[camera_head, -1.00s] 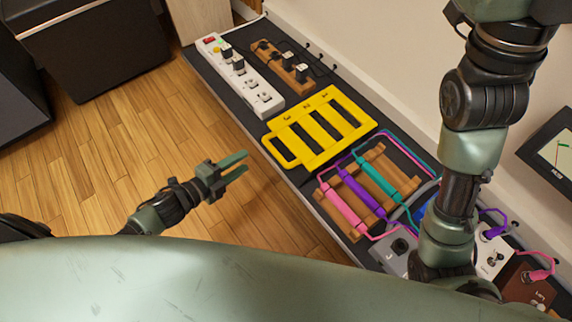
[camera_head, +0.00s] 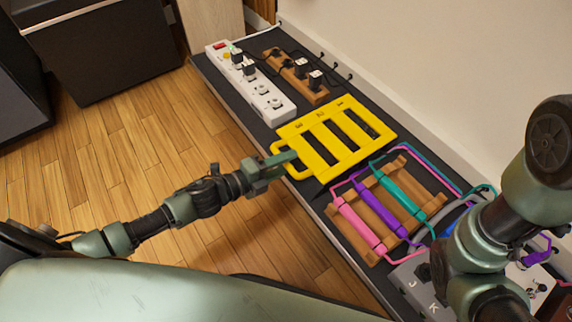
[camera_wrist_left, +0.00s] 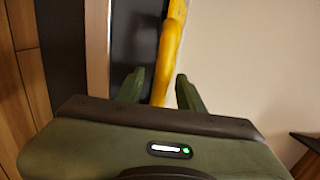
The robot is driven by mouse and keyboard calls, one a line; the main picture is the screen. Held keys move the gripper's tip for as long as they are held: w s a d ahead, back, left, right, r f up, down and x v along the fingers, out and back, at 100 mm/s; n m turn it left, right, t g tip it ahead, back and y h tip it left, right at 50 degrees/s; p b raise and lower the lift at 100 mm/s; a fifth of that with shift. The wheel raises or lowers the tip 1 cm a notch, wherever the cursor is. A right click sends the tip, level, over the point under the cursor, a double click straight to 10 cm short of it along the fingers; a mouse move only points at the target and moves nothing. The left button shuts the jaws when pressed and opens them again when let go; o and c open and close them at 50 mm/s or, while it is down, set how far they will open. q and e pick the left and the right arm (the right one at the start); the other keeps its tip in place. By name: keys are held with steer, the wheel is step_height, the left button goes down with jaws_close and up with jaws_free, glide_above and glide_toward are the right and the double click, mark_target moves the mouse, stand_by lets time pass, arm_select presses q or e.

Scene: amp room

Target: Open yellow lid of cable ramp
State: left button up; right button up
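The yellow lid (camera_head: 322,147) of the cable ramp lies on the dark board, with slots and printed numbers across it. It looks closed and flat. Its loop handle (camera_head: 279,148) sticks out at the left end, toward the floor side. My left gripper (camera_head: 287,160) is at this handle, and its fingers partly cover it. In the left wrist view, the fingers (camera_wrist_left: 160,92) stand apart, with the yellow handle bar (camera_wrist_left: 168,58) between them. They do not look closed on it; contact is unclear. My right arm shows at the right edge, but its gripper is out of view.
A white power strip (camera_head: 262,97) and a wooden block with black plugs (camera_head: 300,80) lie beyond the lid. A wooden rack with pink, purple and teal cables (camera_head: 377,208) lies nearer. The wall borders the board; wooden floor (camera_head: 130,140) lies left.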

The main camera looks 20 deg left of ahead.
arm_select(q)
jaws_close()
stand_by(1.5)
